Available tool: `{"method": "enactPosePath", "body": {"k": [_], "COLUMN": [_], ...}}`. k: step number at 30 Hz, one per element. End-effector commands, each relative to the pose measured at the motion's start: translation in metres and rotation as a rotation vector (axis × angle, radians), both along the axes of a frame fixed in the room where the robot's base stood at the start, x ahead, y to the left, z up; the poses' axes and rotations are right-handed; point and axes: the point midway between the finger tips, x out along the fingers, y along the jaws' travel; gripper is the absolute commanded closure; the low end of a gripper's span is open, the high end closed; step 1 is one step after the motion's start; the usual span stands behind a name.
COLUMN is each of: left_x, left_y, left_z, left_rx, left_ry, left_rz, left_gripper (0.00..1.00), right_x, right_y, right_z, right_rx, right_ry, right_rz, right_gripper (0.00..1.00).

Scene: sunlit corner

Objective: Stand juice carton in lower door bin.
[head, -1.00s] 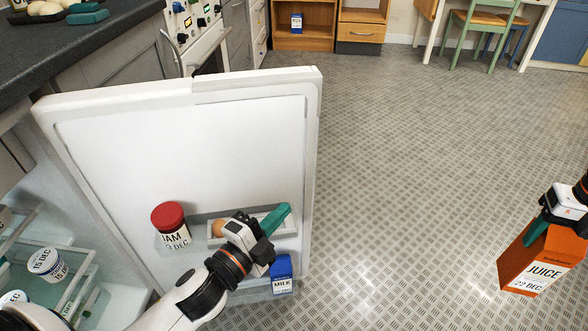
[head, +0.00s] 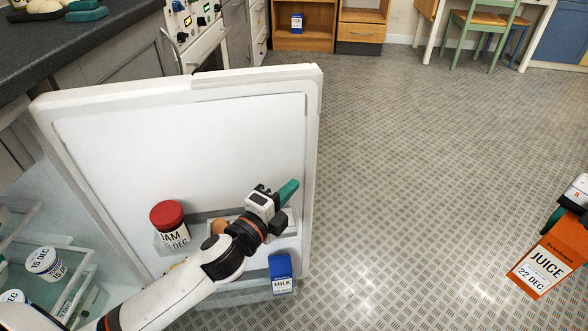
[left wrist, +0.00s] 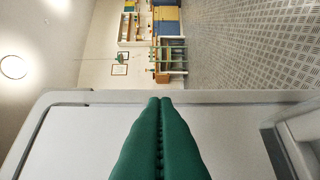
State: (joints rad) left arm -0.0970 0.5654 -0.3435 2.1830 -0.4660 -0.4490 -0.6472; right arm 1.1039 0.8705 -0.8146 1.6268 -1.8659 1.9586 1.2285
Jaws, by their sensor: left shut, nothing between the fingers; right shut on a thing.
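The orange juice carton (head: 546,262), labelled JUICE 22 DEC, is tilted and held in the air at the right of the head view. My right gripper (head: 566,217) is shut on its top end. The open fridge door (head: 180,130) stands at the left. Its lower bin (head: 235,294) holds a blue milk carton (head: 281,274) at its right end; my left arm covers part of this bin. My left gripper (head: 288,192) is shut and empty in front of the upper bin. Its green fingers (left wrist: 160,140) meet in the left wrist view, facing the door's edge.
The upper bin holds a red-lidded jam jar (head: 170,224) and a partly hidden brown egg (head: 219,227). Glass fridge shelves with a white tub (head: 46,263) are at lower left. The metal floor (head: 420,180) right of the door is clear.

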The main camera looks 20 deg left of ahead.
Motion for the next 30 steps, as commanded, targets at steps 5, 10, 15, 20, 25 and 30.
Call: {"method": "enactPosePath", "body": {"k": [5, 10, 15, 20, 25, 30], "left_x": [0.03, 0.052, 0.065, 0.068, 0.068, 0.071], "left_y": [-0.007, 0.003, 0.011, 0.013, 0.013, 0.014], "left_z": [0.0, -0.001, -0.001, 0.0, 0.0, 0.0], "left_rx": [-0.001, 0.004, 0.001, 0.0, -0.001, -0.001], "left_ry": [-0.004, -0.002, -0.001, 0.0, 0.0, 0.0], "left_rz": [0.001, 0.002, 0.0, 0.0, 0.0, 0.006], "left_gripper": [1.0, 1.0, 1.0, 1.0, 1.0, 1.0], "right_x": [0.0, 0.0, 0.0, 0.0, 0.0, 0.0], "right_y": [0.0, 0.0, 0.0, 0.0, 0.0, 0.0], "right_z": [-0.006, -0.013, -0.016, -0.017, -0.017, -0.017], "right_rx": [0.001, 0.001, 0.001, 0.001, 0.001, 0.001], "right_ry": [-0.003, -0.003, -0.003, -0.003, -0.003, -0.003], "right_rz": [0.001, 0.001, 0.001, 0.001, 0.001, 0.001], "right_gripper": [1.0, 1.0, 1.0, 1.0, 1.0, 1.0]}}
